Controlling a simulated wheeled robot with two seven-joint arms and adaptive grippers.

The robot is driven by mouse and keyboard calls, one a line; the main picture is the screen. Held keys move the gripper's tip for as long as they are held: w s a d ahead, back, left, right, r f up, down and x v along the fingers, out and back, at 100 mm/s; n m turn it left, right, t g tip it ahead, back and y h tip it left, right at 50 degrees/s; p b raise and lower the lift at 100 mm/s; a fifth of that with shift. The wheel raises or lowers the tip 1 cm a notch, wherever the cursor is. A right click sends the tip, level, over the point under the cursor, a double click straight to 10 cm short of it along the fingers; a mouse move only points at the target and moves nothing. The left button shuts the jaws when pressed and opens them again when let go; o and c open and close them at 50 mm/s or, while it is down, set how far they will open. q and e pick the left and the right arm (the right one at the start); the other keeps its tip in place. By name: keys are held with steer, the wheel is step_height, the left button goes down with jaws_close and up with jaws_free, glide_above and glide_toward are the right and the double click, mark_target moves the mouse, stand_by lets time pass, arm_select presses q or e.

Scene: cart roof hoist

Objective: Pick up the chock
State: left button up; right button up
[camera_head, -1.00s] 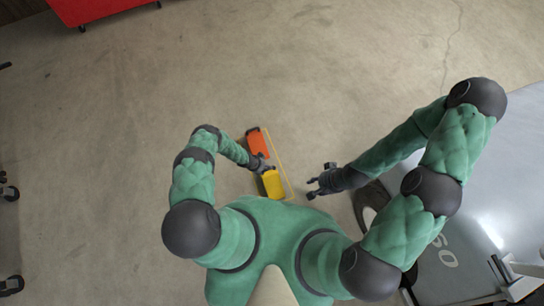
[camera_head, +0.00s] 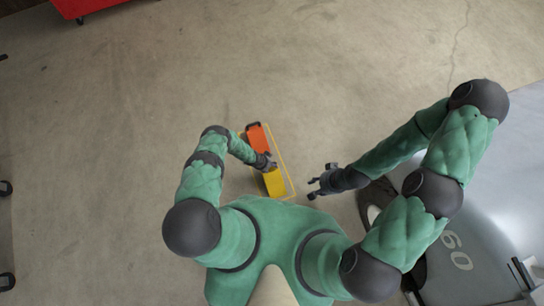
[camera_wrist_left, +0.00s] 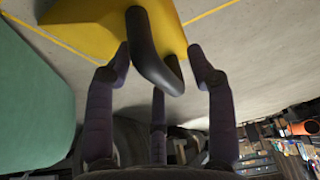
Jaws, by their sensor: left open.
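A yellow chock (camera_head: 275,184) and an orange chock (camera_head: 258,138) lie end to end on the floor inside a thin yellow outline. My left gripper (camera_head: 268,163) is over the inner end of the yellow chock. In the left wrist view the yellow chock (camera_wrist_left: 90,30) fills the top, with a black bar handle (camera_wrist_left: 150,55). My left gripper (camera_wrist_left: 160,60) is open, its fingers on either side of that handle; I cannot tell whether they touch it. My right gripper (camera_head: 318,183) is open and empty, to the right of the yellow chock and apart from it.
A grey cart panel (camera_head: 480,190) stands at the right, close to my right arm. A red cabinet (camera_head: 90,5) is at the top left. Dark casters (camera_head: 6,188) show at the left edge. The concrete floor (camera_head: 330,70) beyond the chocks is clear.

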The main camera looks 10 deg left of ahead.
arm_select(q)
jaws_close()
steer(key=shift+r, duration=0.15)
